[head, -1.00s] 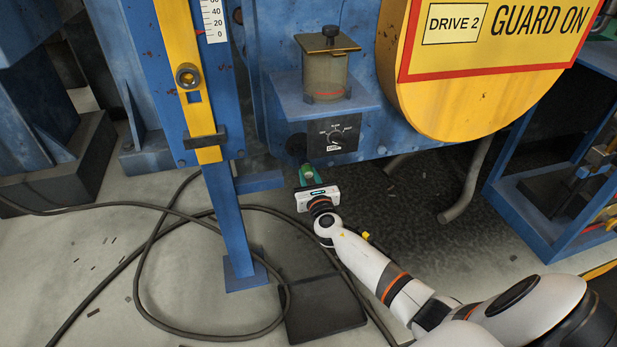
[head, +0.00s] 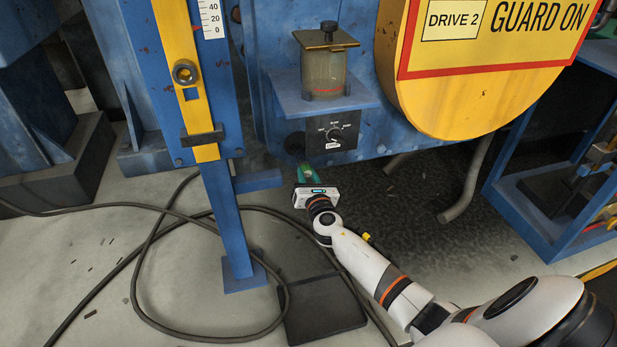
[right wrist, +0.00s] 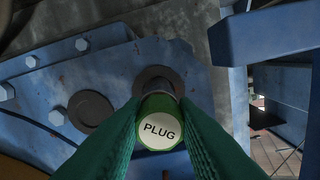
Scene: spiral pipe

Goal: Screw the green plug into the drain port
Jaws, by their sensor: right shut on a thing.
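The green plug (right wrist: 158,136), with a white label reading PLUG, is held between the green fingers of my right gripper (right wrist: 160,125) in the right wrist view. My right gripper (head: 306,174) also shows in the head view, low in front of the blue machine, below the dial panel. Right behind the plug is a dark round port (right wrist: 157,80) in a blue plate, which appears to be the drain port. The plug overlaps its lower part. I cannot tell whether the plug's thread is inside it. My left gripper is not in view.
A second dark round disc (right wrist: 91,110) sits beside the port. The dial panel (head: 332,135) and a sight glass (head: 325,75) are above my gripper. A blue post (head: 228,215) stands to the left. Cables (head: 150,250) and a dark plate (head: 322,308) lie on the floor.

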